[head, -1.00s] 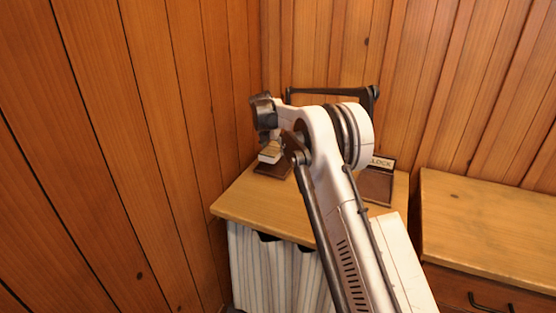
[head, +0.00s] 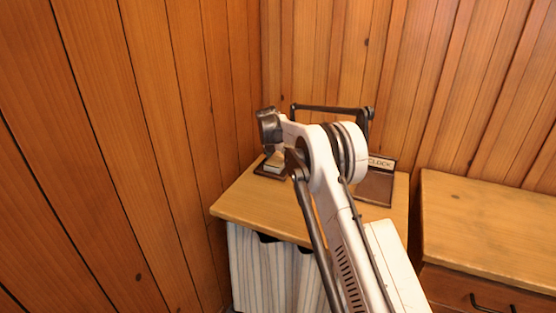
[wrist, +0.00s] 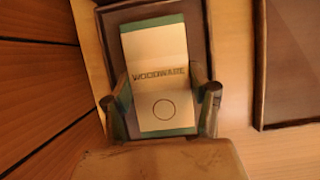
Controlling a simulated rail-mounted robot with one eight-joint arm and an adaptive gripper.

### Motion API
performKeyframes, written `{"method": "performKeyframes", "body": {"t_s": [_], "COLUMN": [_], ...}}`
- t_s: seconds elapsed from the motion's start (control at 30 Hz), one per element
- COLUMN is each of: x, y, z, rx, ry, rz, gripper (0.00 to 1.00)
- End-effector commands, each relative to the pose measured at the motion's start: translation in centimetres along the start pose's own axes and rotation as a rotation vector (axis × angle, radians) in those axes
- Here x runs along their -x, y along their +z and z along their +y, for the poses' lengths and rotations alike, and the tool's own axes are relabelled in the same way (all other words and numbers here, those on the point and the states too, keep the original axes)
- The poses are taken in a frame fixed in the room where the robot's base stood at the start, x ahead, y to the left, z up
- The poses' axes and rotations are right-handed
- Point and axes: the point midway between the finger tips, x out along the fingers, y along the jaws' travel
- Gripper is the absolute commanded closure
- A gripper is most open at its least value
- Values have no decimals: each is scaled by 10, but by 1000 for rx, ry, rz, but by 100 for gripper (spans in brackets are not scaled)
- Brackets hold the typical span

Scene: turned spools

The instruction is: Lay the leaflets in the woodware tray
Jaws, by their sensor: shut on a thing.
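The leaflets (wrist: 158,75) are a pale stack with green edges, a circle and the word "WOODWARE" on top. My gripper (wrist: 162,100) is shut on them, one finger on each side. They lie over a dark brown tray (wrist: 202,40), inside its outline as seen in the wrist view. In the head view, my gripper (head: 268,140) is over the left tray (head: 264,171), and a bit of the leaflets (head: 274,163) shows below it. I cannot tell whether the leaflets touch the tray floor. My wrist hides part of the tray.
A second brown tray (head: 375,190), with a sign reading "CLOCK" (head: 381,162), stands to the right on the same wooden table (head: 240,205). Plank walls close in at the left and back. A wooden cabinet (head: 490,225) stands to the right.

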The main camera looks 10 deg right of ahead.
Motion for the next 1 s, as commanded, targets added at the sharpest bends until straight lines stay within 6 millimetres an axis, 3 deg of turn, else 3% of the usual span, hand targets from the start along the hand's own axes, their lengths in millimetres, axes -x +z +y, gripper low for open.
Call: {"method": "performKeyframes", "body": {"t_s": [0.03, 0.17, 0.57, 1.0], "x": [-2, -1, 8, 88], "y": [-1, 0, 1, 1], "z": [0, 0, 0, 0], "rx": [0, 0, 0, 0], "ry": [0, 0, 0, 0], "rz": [0, 0, 0, 0], "gripper": [44, 27, 26, 26]}}
